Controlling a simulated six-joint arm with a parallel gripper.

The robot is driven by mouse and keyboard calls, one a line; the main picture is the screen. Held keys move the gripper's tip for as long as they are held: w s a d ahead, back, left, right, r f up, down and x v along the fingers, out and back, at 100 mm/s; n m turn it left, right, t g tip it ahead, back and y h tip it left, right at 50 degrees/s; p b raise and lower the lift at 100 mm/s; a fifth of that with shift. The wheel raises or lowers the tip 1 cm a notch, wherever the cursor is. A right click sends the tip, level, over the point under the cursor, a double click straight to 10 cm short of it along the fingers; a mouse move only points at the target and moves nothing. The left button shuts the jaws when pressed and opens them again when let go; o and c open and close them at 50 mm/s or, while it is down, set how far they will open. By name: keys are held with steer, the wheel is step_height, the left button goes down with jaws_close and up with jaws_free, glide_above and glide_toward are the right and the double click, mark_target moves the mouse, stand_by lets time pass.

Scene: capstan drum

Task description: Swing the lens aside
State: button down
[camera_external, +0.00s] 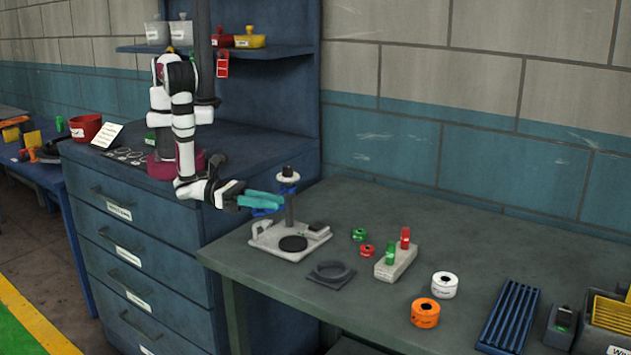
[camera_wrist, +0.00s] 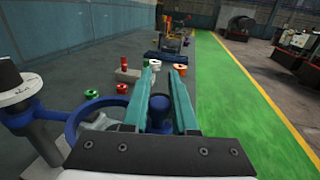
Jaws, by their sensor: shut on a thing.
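The lens is a blue ring (camera_wrist: 76,122) at the left in the wrist view, on a blue collar (camera_wrist: 20,118) around a post with a white, black-topped head (camera_wrist: 12,88). In the external view, the blue lens part (camera_external: 266,211) shows just under my teal fingers, beside the stand's post (camera_external: 289,212). My gripper (camera_external: 280,201) is shut on a blue upright knob (camera_wrist: 158,115) at the ring's right side. In the wrist view my gripper (camera_wrist: 162,74) has one finger on each side of the knob. The fingers partly hide the lens in the external view.
The stand's pale base (camera_external: 268,240) carries a black disc (camera_external: 293,244).

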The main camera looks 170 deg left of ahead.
steer(key=c, duration=0.7)
jaws_free()
steer(key=v, duration=1.5)
steer(key=shift+s+d, duration=0.3)
